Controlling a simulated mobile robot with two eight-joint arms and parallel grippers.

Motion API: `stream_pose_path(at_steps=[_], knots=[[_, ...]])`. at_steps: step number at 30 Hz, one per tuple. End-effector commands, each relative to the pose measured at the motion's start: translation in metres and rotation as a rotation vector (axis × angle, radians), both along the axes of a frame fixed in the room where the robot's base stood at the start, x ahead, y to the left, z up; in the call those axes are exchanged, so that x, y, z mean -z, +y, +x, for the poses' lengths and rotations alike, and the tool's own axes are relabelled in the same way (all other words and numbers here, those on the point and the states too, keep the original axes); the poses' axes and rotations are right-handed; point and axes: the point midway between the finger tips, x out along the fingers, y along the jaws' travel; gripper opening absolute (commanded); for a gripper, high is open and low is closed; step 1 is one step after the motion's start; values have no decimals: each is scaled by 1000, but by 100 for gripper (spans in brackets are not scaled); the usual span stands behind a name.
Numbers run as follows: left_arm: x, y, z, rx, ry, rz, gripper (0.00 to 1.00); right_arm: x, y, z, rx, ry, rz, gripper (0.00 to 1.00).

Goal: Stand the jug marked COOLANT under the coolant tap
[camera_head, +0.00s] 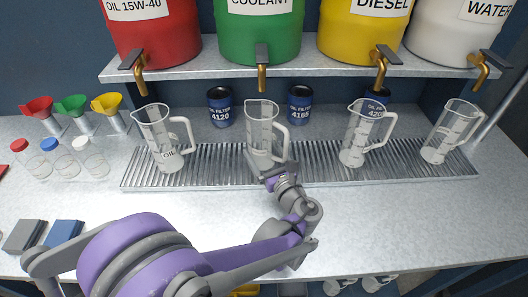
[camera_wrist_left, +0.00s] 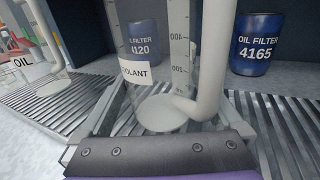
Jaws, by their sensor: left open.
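The clear jug marked COOLANT (camera_head: 260,130) stands upright on the slatted drip grate, below the coolant tap (camera_head: 262,75) of the green drum marked COOLANT (camera_head: 258,32). In the left wrist view the jug (camera_wrist_left: 160,110) shows its COOLANT label at left and its pale handle at right. My left gripper (camera_head: 268,168) is low at the jug's front. Its fingers are open, one on each side of the jug's lower part, with gaps visible in the wrist view (camera_wrist_left: 172,110). My right gripper is not in view.
Other clear jugs stand on the grate (camera_head: 212,178): the OIL jug (camera_head: 167,135) at left and two at right (camera_head: 356,135) (camera_head: 450,132). Oil filter cans (camera_head: 220,107) (camera_head: 299,105) stand behind. Funnels and small bottles are at left. The bench front right is clear.

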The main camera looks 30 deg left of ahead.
Motion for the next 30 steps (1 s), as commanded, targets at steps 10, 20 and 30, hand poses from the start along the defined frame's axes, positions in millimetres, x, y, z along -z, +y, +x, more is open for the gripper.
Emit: stream_pose_path(at_steps=[10,20,30], knots=[[-1,-53,-37,6,0,-1,100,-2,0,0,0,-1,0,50],[-1,-93,-67,3,0,-1,100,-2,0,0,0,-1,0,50],[-1,-97,-71,0,0,0,100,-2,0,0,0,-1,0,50]])
